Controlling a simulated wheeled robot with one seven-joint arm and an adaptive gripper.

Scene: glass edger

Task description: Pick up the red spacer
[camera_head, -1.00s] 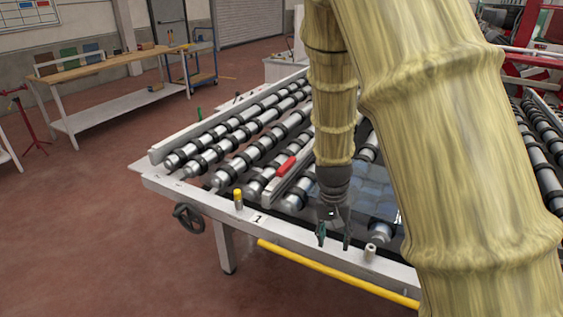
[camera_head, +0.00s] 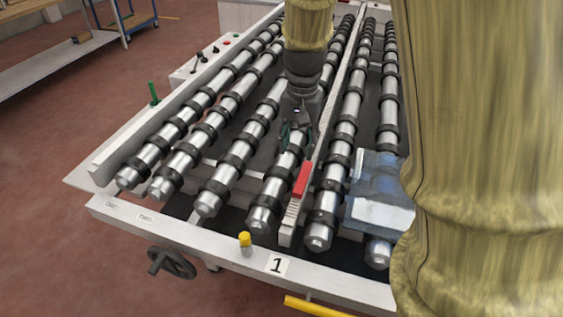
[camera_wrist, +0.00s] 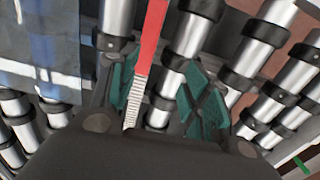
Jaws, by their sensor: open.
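The red spacer (camera_head: 301,180) sits on a narrow pale rail (camera_head: 287,222) that runs between the rollers of the glass edger. My gripper (camera_head: 295,135) is above the rollers, a little behind and left of the spacer in the head view. In the wrist view, my gripper (camera_wrist: 165,95) has its green-padded fingers spread apart. The red spacer (camera_wrist: 151,35) shows there at the top, above the space between the fingers and nearer the left one. The gripper is open and empty. Whether a finger touches the rail cannot be told.
Rows of rollers with black rings (camera_head: 235,165) surround the rail. A glass pane (camera_head: 378,190) lies right of the spacer, partly hidden by my arm. A yellow-capped post (camera_head: 245,243) and a label "1" (camera_head: 277,265) are at the front edge. A green pin (camera_head: 153,93) stands at left.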

